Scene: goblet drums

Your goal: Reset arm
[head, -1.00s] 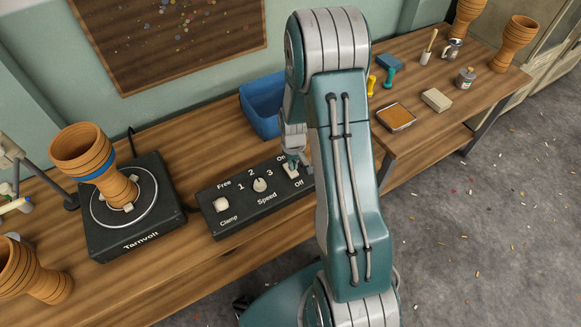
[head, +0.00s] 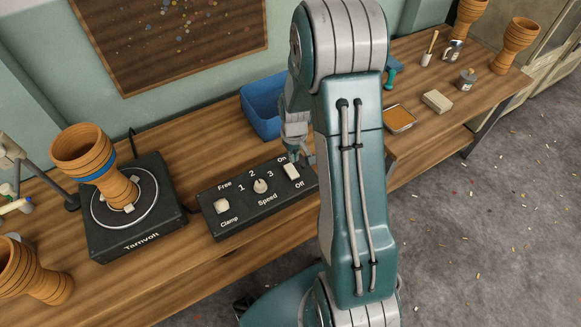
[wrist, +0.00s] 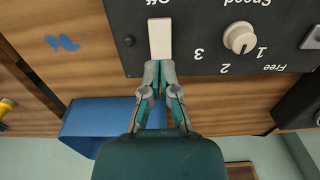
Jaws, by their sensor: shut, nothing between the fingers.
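My gripper (wrist: 159,68) is shut and empty. In the wrist view its fingertips are at the end of the white On/Off rocker switch (wrist: 160,38); I cannot tell whether they touch it. In the head view my gripper (head: 304,158) is partly hidden behind my arm, just beyond the switch (head: 291,172) on the black control box (head: 225,220). The box also carries a Clamp switch (head: 222,206) and a Speed knob (head: 260,186).
A blue bin (head: 262,108) stands behind the control box, close to my gripper. A lamp (head: 68,198) stands left of the turntable.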

